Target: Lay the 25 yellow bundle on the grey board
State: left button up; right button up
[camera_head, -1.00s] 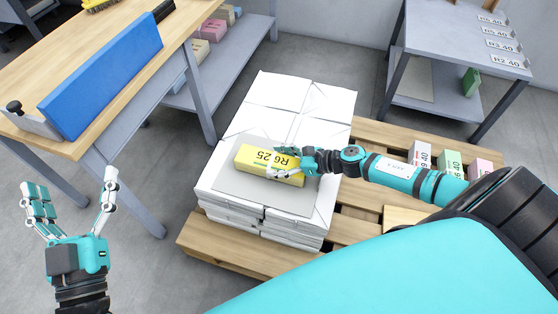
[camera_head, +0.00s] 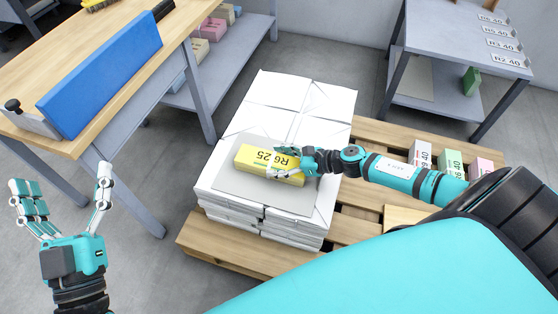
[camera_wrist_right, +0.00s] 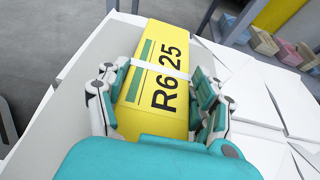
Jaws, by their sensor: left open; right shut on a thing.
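The yellow bundle (camera_head: 258,160) marked "R6 25" is over the grey board (camera_head: 228,187), which lies on top of the white stacks (camera_head: 285,93). My right gripper (camera_head: 285,168) is shut on the bundle. In the right wrist view its fingers (camera_wrist_right: 160,100) sit on both sides of the yellow bundle (camera_wrist_right: 160,85), which has a pale strap around it. I cannot tell whether the bundle touches the board. My left gripper (camera_head: 68,195) is open and empty, above the floor at the lower left.
The white stacks stand on a wooden pallet (camera_head: 230,261). Several labelled bundles, including a green one (camera_head: 449,161), stand on the pallet's right side. A wooden table with a blue panel (camera_head: 105,75) is at the left. A grey shelf unit (camera_head: 450,40) stands at the back right.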

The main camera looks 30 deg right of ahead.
jog(key=shift+w, duration=0.1)
jog(key=o, duration=1.8)
jog(key=shift+f, duration=0.1)
jog(key=v, duration=1.1)
jog(key=shift+a, duration=0.1)
jog(key=shift+s+d+r, duration=0.25)
jog(key=shift+s+d, duration=0.15)
jog(key=shift+s, duration=0.05)
